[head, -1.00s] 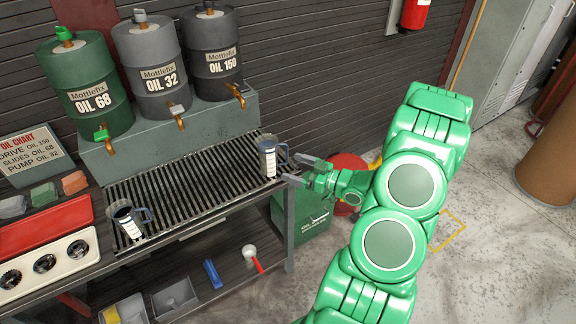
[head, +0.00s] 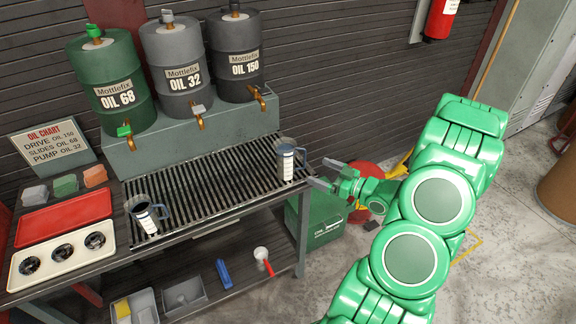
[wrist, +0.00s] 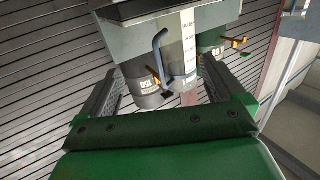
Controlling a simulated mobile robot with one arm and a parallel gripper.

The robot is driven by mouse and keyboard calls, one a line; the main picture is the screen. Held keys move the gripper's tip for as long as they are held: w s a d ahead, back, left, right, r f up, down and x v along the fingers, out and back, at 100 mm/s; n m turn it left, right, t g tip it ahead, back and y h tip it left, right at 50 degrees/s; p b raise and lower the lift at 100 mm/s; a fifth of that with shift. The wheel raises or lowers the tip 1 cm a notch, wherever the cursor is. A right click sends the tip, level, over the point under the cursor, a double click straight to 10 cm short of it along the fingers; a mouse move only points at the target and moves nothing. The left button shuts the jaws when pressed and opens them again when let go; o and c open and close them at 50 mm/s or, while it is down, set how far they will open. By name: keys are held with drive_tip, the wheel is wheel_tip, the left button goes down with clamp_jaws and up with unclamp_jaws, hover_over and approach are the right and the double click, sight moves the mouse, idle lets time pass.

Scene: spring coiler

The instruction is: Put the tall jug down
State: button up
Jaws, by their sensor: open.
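A tall jug (head: 286,163) with a white label strip and a blue-grey handle stands upright on the right end of the slatted drip grate. My gripper (head: 322,175) is just right of it, open and empty, apart from the jug in the head view. In the wrist view the jug (wrist: 187,45) and its handle show beyond and between my spread fingers (wrist: 156,85). A second jug (head: 147,216), dark with a white label, stands at the left front of the grate.
Drums marked OIL 68 (head: 112,90), OIL 32 (head: 180,75) and OIL 150 (head: 237,62) stand behind the grate (head: 215,180) with taps facing it. A red tray (head: 62,218) is at left. A green bin (head: 312,225) stands below the bench's right end.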

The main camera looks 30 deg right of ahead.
drive_tip(key=w+d+f+m+g+h, duration=0.1)
drive_tip(key=d+f+m+h, duration=0.2)
drive_tip(key=d+m+h, duration=1.1)
drive_tip(key=s+d+f+m+g, duration=0.5)
drive_tip(key=s+d+m+g, duration=0.15)
drive_tip(key=s+d, duration=0.3)
drive_tip(key=m+t+y, duration=0.4)
drive_tip(key=m+y, duration=0.7)
drive_tip(key=m, duration=0.5)
approach(279, 147)
drive_tip(key=shift+s+d+f, duration=0.1)
drive_tip(key=shift+s, duration=0.55)
drive_tip(key=shift+w, duration=0.25)
drive_tip(key=shift+r+x, duration=0.15)
drive_tip(key=shift+x, duration=1.7)
drive_tip(key=shift+r+x, duration=0.1)
drive_tip(key=shift+x, duration=1.7)
drive_tip(key=shift+w, duration=0.15)
